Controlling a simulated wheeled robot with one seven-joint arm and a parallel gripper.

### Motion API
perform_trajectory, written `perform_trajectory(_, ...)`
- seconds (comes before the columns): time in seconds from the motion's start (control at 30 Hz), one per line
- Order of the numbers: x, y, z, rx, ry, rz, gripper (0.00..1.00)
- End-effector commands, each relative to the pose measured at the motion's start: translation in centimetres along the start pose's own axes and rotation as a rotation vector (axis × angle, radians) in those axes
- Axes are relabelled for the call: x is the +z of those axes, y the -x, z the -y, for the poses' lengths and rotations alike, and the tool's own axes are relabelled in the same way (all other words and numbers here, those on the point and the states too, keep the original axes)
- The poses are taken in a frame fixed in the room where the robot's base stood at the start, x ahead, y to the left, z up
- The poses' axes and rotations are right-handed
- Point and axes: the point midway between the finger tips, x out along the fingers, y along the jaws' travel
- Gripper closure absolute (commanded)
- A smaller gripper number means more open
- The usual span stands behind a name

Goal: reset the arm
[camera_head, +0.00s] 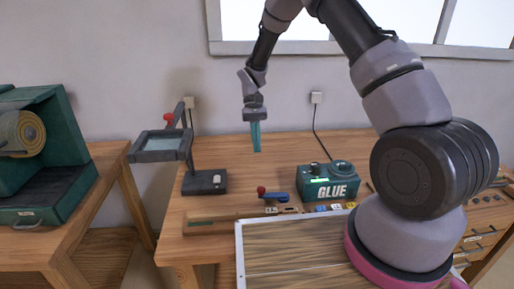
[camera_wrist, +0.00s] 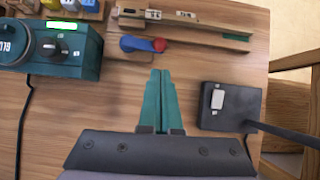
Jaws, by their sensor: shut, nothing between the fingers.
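My gripper (camera_head: 256,137) points down above the wooden table (camera_head: 222,220), with its teal fingers together and nothing between them. In the wrist view the shut fingers (camera_wrist: 160,100) reach up the middle of the picture, with bare wood around them. The gripper is apart from the things on the table. In the head view it hangs between the lamp-like stand on the left and the glue machine on the right. My arm rises above it toward the top of the picture.
A teal glue machine (camera_head: 330,183) stands at the right. A stand with a black base (camera_head: 204,183) is at the left. A blue lever with a red knob (camera_wrist: 145,44) and a wooden rail (camera_wrist: 200,30) lie near the front. A green case (camera_head: 45,160) sits on another table.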

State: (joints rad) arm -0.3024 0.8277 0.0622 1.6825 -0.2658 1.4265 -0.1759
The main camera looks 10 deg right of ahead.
Motion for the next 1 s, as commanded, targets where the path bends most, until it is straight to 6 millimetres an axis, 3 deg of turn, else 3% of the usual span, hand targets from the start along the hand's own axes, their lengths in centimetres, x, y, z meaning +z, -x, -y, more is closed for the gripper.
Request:
perform_trajectory(0.17, 0.3, 0.6, -0.2, -0.005, -0.002, -0.012, 1.0)
perform_trajectory(0.37, 3.4, 5.9, -1.9, -0.049, -0.024, -0.131, 1.0)
perform_trajectory(0.5, 7.3, 10.5, -4.0, -0.095, -0.051, -0.255, 1.0)
perform_trajectory(0.7, 13.4, 15.4, -6.9, -0.159, -0.095, -0.435, 1.0)
perform_trajectory(1.0, 22.9, 19.1, -11.1, -0.252, -0.168, -0.706, 1.0)
